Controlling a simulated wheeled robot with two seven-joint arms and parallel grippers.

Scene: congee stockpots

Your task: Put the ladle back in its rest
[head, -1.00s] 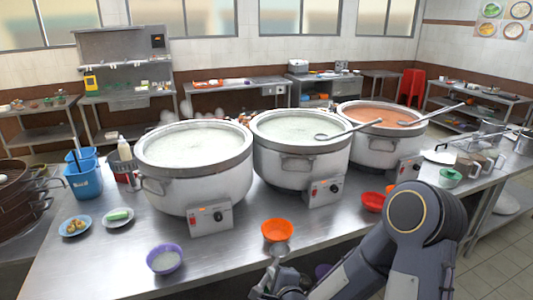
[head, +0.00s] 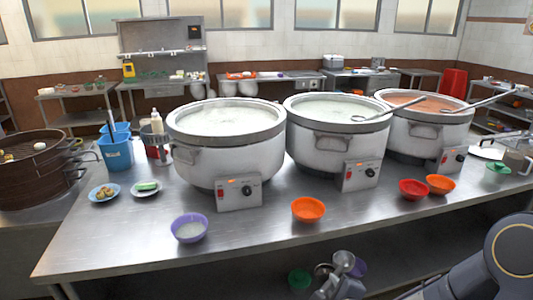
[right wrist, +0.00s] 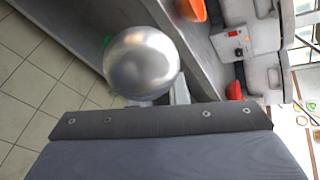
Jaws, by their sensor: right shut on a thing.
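A shiny metal ladle (head: 343,262) is held by my right gripper (head: 328,289) at the bottom of the head view, in front of the counter's front edge. Its round bowl (right wrist: 142,62) fills the upper middle of the right wrist view. The ladle's handle and my fingertips are mostly hidden there. My right gripper is shut on the ladle. I cannot tell which thing is its rest. Two other ladles lie across the middle pot (head: 385,110) and the right pot (head: 484,102). My left gripper is not in view.
Three stockpots, left (head: 228,150), middle (head: 330,148) and right (head: 420,135), stand on the steel counter (head: 260,232). Orange (head: 308,210), red (head: 412,190) and purple (head: 189,228) bowls sit near its front. A blue bucket (head: 117,153) stands left. Bare counter lies between the bowls.

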